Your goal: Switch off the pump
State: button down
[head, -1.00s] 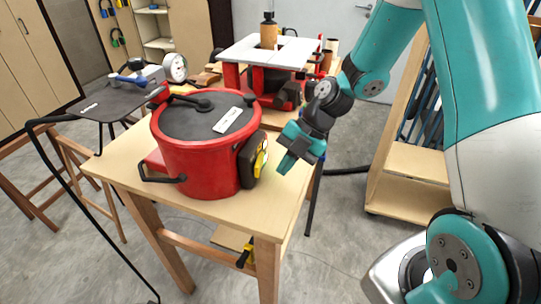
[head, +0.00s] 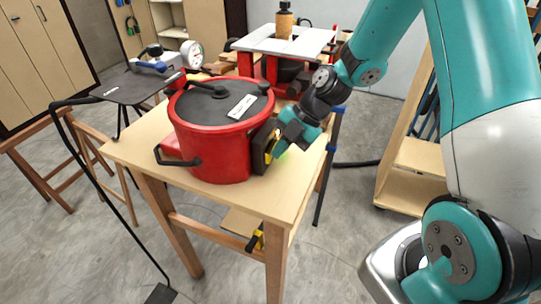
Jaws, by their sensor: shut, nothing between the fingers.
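A red round pot-like vessel (head: 215,150) with a dark lid, a white label and black handles stands on the wooden bench. I cannot tell for certain that it is the pump. A black box with a yellow face (head: 262,147) is fixed to its right side. My gripper (head: 281,148) is shut and empty, with its tips right at the front of this box. I cannot tell whether they touch it. The gripper covers most of the box's face, so any switch there is hidden. A small green glow shows beside the fingertips.
A red-legged machine with a grey top (head: 275,42) and a bottle stands behind. A wooden rack (head: 415,160) is at the right. The bench's front right is clear.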

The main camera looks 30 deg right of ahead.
jog(key=shift+a+f+m+t+b, duration=0.25)
jog(key=shift+m+t+b, duration=0.2)
jog(key=shift+b, duration=0.3)
jog(key=shift+w+r, duration=0.1)
jog(key=shift+r, duration=0.15)
jog(key=shift+w+d, duration=0.55)
jog(key=shift+d, duration=0.25)
jog(key=shift+s+d+b, duration=0.1)
jog(key=shift+s+b, duration=0.15)
jog(key=shift+b, duration=0.05)
jog(key=s, duration=0.1)
jog(key=s+d, duration=0.1)
jog(key=b, duration=0.1)
jog(key=shift+s+d+f, duration=0.2)
jog(key=shift+s+d, duration=0.05)
jog(key=shift+s, duration=0.15)
jog(key=b+v, duration=0.1)
jog(key=v, duration=0.9)
jog(key=shift+s+r+b, duration=0.2)
jog(key=shift+s+b, duration=0.1)
